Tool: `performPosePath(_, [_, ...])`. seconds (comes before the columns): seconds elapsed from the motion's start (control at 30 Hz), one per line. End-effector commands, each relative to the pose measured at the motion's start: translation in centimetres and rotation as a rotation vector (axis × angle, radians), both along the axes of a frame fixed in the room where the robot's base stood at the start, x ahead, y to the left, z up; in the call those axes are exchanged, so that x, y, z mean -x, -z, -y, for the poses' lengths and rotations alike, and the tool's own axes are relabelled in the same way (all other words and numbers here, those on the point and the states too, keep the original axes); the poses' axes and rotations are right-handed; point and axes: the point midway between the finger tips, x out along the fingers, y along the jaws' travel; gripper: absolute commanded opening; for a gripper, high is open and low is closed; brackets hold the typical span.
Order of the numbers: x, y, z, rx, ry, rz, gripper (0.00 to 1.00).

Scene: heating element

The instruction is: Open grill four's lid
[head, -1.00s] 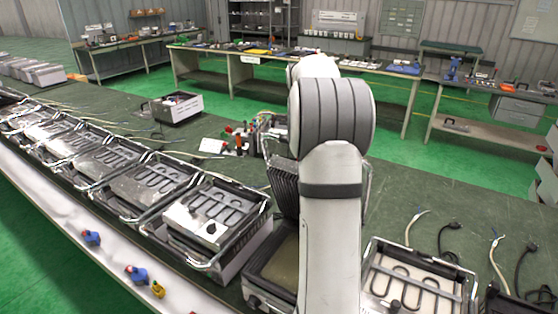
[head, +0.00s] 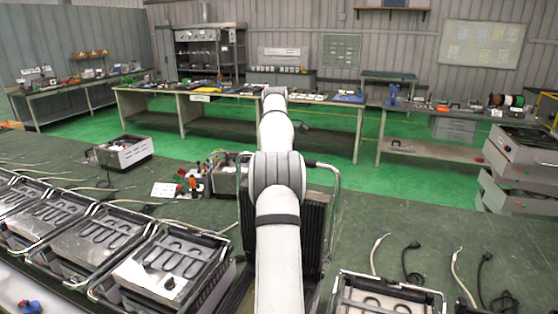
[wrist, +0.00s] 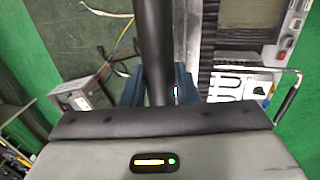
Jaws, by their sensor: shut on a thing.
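A grill's black ribbed lid (head: 314,232) stands raised in the head view, partly hidden behind my arm. My gripper is hidden behind the arm in the head view. The grill's base is mostly covered by my arm. I see no number that marks this as grill four.
Open grills with heating elements (head: 172,262) line the bench at left, and another grill (head: 385,296) is at lower right. Cables (head: 410,262) lie on the green bench top. A metal box (head: 125,152) and small tools (head: 195,185) stand farther back. Stacked units (head: 520,160) are at right.

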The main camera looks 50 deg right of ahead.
Motion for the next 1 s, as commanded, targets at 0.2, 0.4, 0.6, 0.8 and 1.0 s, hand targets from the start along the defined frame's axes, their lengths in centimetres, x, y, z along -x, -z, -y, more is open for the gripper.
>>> performPosePath(0.2, [0.0, 0.2, 0.4, -0.002, 0.003, 0.007, 0.0])
performPosePath(0.4, [0.3, 0.2, 0.8, -0.001, 0.009, 0.006, 0.3])
performPosePath(0.6, [0.6, 0.1, 1.0, -0.001, 0.014, 0.004, 0.47])
performPosePath(0.8, [0.8, 0.0, 1.1, 0.0, 0.017, 0.003, 0.49])
performPosePath(1.0, [0.9, -1.2, 0.9, 0.002, 0.017, 0.005, 0.49])
